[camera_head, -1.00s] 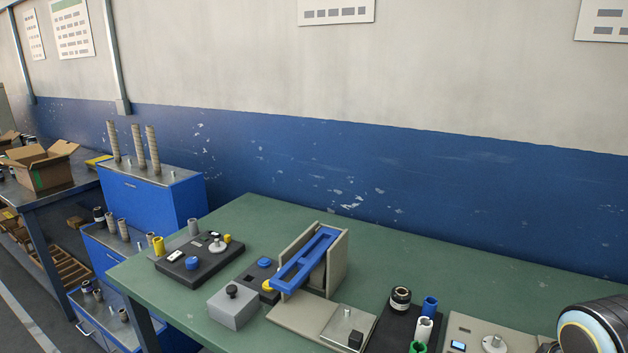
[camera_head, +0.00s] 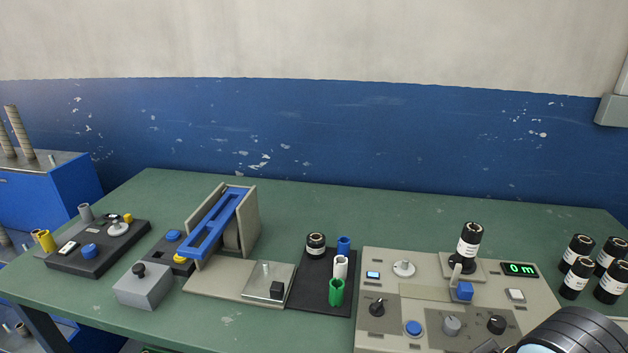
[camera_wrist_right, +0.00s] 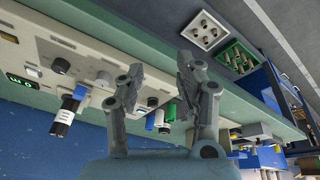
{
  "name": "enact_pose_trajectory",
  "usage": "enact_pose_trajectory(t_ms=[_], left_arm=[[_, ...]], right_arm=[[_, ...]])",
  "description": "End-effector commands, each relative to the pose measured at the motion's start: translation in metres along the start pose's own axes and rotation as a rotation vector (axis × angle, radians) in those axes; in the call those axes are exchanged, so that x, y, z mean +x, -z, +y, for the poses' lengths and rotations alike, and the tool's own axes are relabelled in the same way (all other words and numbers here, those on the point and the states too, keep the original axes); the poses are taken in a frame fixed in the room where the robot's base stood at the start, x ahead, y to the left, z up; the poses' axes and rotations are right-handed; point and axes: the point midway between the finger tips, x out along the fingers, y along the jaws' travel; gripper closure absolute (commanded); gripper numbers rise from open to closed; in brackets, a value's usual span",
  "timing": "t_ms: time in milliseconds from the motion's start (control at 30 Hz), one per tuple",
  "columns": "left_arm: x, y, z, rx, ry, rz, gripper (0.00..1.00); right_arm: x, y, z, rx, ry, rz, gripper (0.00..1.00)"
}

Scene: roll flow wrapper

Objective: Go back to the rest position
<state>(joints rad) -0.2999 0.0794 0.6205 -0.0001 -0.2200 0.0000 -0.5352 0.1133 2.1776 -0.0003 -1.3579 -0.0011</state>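My right gripper (camera_wrist_right: 160,64) shows in the right wrist view with its two fingers apart and nothing between them. It hangs in front of the bench, whose panel and rolls appear upside down behind it. In the head view, part of my right arm enters at the lower right corner, and its fingers cannot be made out there. My left gripper is in neither view.
The green bench (camera_head: 320,199) carries a beige control panel (camera_head: 546,300) with an upright black roll (camera_head: 469,242) and a green display. A blue-topped stand (camera_head: 218,222), coloured tubes on a black mat (camera_head: 310,290) and several black rolls at the right stand there too.

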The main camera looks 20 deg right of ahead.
Motion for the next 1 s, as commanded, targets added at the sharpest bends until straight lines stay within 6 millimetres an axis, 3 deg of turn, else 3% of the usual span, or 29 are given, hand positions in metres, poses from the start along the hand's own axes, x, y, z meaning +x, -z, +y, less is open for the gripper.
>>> enact_pose_trajectory(t_ms=[33, 167, 267, 400, 500, 600, 700, 800, 900, 1000], left_arm=[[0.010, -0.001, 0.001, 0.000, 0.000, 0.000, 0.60], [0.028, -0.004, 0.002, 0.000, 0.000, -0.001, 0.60], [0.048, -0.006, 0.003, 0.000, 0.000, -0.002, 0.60], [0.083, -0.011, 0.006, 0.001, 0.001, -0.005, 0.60], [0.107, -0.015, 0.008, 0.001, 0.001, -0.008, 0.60], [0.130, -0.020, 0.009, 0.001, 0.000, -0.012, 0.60], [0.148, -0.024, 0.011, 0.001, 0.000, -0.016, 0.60], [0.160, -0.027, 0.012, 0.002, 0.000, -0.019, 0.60], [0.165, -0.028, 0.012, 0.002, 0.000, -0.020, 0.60], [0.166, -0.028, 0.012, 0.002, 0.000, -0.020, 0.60]], right_arm=[[0.024, -0.007, -0.001, 0.002, 0.000, -0.010, 0.64], [0.085, -0.028, -0.003, 0.006, 0.001, -0.032, 0.64], [0.148, -0.055, -0.005, 0.011, 0.002, -0.054, 0.64], [0.250, -0.116, -0.011, 0.018, 0.004, -0.093, 0.64], [0.314, -0.172, -0.016, 0.024, 0.007, -0.123, 0.64], [0.365, -0.232, -0.022, 0.029, 0.010, -0.153, 0.64], [0.398, -0.284, -0.028, 0.033, 0.012, -0.176, 0.64], [0.414, -0.323, -0.032, 0.035, 0.014, -0.193, 0.64], [0.421, -0.344, -0.035, 0.037, 0.016, -0.201, 0.64], [0.421, -0.351, -0.035, 0.037, 0.016, -0.204, 0.64]])
